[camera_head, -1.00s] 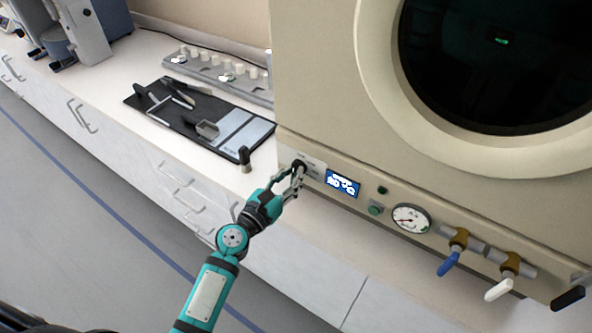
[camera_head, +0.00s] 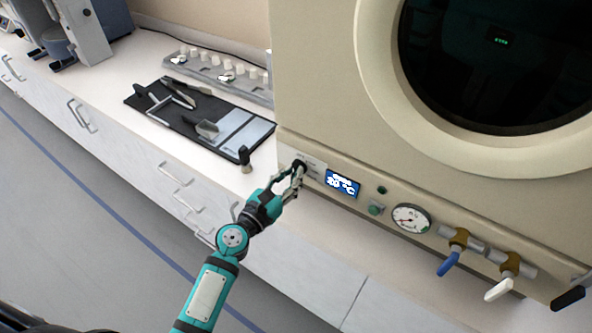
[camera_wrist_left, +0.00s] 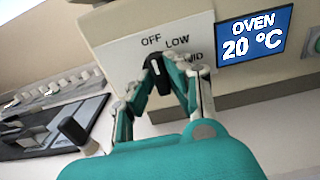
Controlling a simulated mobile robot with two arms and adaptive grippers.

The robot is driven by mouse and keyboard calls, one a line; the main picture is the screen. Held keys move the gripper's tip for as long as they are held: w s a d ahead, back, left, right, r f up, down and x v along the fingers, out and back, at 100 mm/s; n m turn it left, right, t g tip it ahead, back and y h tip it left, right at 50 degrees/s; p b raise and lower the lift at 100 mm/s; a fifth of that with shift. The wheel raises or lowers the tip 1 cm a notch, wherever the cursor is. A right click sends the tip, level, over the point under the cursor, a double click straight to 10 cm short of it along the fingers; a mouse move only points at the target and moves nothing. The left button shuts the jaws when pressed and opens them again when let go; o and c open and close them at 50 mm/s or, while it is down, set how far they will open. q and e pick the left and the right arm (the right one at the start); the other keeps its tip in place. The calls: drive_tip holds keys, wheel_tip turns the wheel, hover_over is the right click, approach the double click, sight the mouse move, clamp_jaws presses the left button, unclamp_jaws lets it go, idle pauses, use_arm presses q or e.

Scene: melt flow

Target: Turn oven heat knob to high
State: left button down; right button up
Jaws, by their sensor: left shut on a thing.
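The oven (camera_head: 330,120) is a large beige box with a round dark window. Its black heat knob (camera_head: 299,165) sits at the left end of the lower front panel. In the left wrist view the knob (camera_wrist_left: 158,72) lies under a label plate (camera_wrist_left: 180,42) reading OFF, LOW and MID; the rest is hidden behind the fingers. The pointer's exact setting cannot be told. My left gripper (camera_head: 297,178) is shut on the knob, with a finger on each side in the left wrist view (camera_wrist_left: 160,85). The oven display (camera_wrist_left: 252,36) reads OVEN 20 °C. My right gripper is not in view.
Right of the display are a green button (camera_head: 376,209), a dial gauge (camera_head: 411,218) and valves with blue (camera_head: 448,263) and white (camera_head: 498,290) handles. A black tray (camera_head: 172,122) with tools and a dark upright object (camera_head: 245,160) stand left on the white counter.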

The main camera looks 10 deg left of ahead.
use_arm(q)
drive_tip(key=m+b, duration=0.1)
drive_tip(key=m, duration=0.3)
drive_tip(key=shift+m, duration=0.4)
